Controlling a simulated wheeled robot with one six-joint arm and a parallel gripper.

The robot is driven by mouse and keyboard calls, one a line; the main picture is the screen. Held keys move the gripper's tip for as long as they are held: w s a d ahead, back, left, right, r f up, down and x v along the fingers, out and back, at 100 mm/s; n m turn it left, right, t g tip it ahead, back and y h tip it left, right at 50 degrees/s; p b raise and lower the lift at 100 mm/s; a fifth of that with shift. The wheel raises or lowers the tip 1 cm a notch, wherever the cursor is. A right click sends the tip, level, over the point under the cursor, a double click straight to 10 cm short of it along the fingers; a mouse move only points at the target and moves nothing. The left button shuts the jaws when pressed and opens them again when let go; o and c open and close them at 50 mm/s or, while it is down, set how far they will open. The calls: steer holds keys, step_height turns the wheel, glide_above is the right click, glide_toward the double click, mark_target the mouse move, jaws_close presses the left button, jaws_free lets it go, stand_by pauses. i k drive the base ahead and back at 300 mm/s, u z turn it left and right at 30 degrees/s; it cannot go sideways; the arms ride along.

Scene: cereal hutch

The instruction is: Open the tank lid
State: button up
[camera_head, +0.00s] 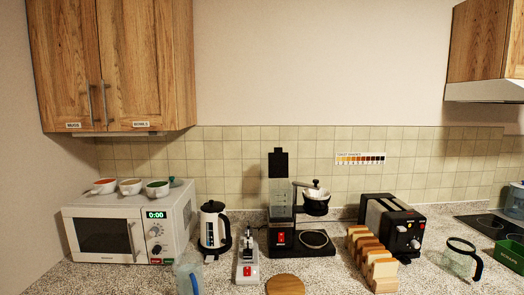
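The black coffee maker (290,246) stands on the counter near the middle of the head view, with a lit red switch on its front. Its clear water tank (282,193) rises at the left of the machine. The black tank lid (278,163) stands upright above the tank's back edge, with a small tab on top, and looks raised. A black filter basket (316,204) with a knobbed lid sits to the right of the tank, above a round hot plate. My gripper is not in view.
A microwave (105,238) with several bowls on top and a white kettle (212,226) stand at left. A small red-switched appliance (248,264) and a wooden disc (285,285) are in front. Bread slices (372,258), a toaster (392,224) and a glass carafe (458,260) are at right.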

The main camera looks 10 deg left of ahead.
mark_target(278, 159)
steer(key=u, duration=0.8)
steer(key=i, duration=0.4)
steer(key=u, duration=0.05)
